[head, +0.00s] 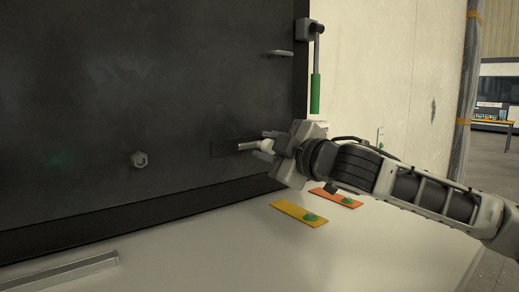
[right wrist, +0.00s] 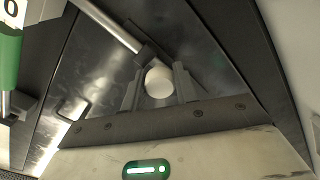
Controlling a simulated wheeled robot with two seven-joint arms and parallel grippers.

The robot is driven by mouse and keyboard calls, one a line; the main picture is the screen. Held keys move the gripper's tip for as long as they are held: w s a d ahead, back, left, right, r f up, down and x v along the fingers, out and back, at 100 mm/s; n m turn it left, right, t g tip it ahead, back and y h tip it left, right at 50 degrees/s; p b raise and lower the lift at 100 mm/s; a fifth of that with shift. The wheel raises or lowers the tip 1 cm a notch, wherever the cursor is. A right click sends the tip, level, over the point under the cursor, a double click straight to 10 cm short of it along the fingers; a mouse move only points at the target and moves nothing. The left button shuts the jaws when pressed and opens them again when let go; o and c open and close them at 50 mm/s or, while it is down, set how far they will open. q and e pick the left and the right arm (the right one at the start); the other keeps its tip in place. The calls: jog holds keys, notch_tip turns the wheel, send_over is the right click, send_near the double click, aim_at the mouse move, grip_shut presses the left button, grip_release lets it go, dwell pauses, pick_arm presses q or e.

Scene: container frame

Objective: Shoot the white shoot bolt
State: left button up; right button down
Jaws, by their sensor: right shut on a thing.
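The white shoot bolt shows in the head view as a pale rod (head: 247,147) with a white knob (head: 266,146), in front of a dark plate on the black panel. In the right wrist view the metal rod (right wrist: 108,25) runs in from the top left to a dark collar, and the round white knob (right wrist: 158,82) faces the camera. My right gripper (head: 273,146) reaches in from the right. Its two fingers stand on either side of the knob in the wrist view (right wrist: 158,90), shut on it. My left gripper is not in view.
A green handle (head: 316,93) hangs on a vertical rod at the panel's right edge. A small bracket (head: 281,53) and a hexagonal fitting (head: 139,159) stick out of the panel. A yellow plate (head: 287,208) and an orange plate (head: 326,194) lie below; a grey bar (head: 60,272) lies front left.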

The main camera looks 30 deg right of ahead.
jog(key=shift+d, duration=0.25)
jog(key=c, duration=1.1)
grip_release()
jog(key=shift+d, duration=0.15)
